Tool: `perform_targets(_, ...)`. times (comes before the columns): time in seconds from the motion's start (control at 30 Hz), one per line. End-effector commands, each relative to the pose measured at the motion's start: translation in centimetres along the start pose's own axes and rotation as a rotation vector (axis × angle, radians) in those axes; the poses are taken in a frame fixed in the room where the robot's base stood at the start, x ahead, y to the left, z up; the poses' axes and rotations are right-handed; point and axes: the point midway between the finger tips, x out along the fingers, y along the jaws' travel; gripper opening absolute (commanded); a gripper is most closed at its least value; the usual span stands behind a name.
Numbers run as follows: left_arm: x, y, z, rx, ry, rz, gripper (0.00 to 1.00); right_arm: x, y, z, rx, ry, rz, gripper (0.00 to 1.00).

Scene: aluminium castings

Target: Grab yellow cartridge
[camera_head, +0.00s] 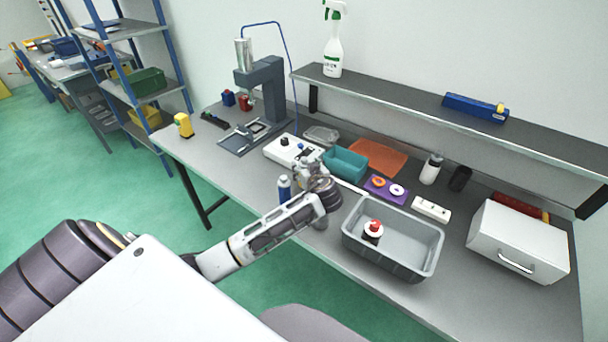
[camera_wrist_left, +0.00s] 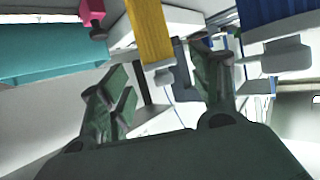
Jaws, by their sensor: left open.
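A yellow cartridge-like cylinder (camera_wrist_left: 150,30) shows in the wrist view, hanging in from the top edge with a small pale tip at its lower end. My left gripper (camera_wrist_left: 160,85) is open and empty, and the cylinder's end appears between its two dark fingers; I cannot tell if they touch. In the head view my left gripper (camera_head: 308,168) is over the middle of the bench, by the white control box (camera_head: 287,150). The yellow cylinder is not clear there, probably hidden by my gripper. My right gripper is not in view.
A blue cylinder with a white end (camera_head: 284,188) stands beside my left arm. A teal bin (camera_head: 346,164) is close right of the gripper, and a grey tray (camera_head: 412,262) holds a red-capped bottle (camera_head: 373,232). A press (camera_head: 262,90) stands behind left.

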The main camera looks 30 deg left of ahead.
Motion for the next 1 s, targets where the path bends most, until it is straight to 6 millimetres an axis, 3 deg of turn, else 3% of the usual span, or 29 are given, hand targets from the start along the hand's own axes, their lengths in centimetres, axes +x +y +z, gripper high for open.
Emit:
perform_targets(0.5,4.4,0.0,-0.2,0.0,0.002,0.0,0.63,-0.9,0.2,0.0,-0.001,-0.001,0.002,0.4)
perform_targets(1.0,4.7,0.0,-0.1,-0.001,0.001,0.001,0.63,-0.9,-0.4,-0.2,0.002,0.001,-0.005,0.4)
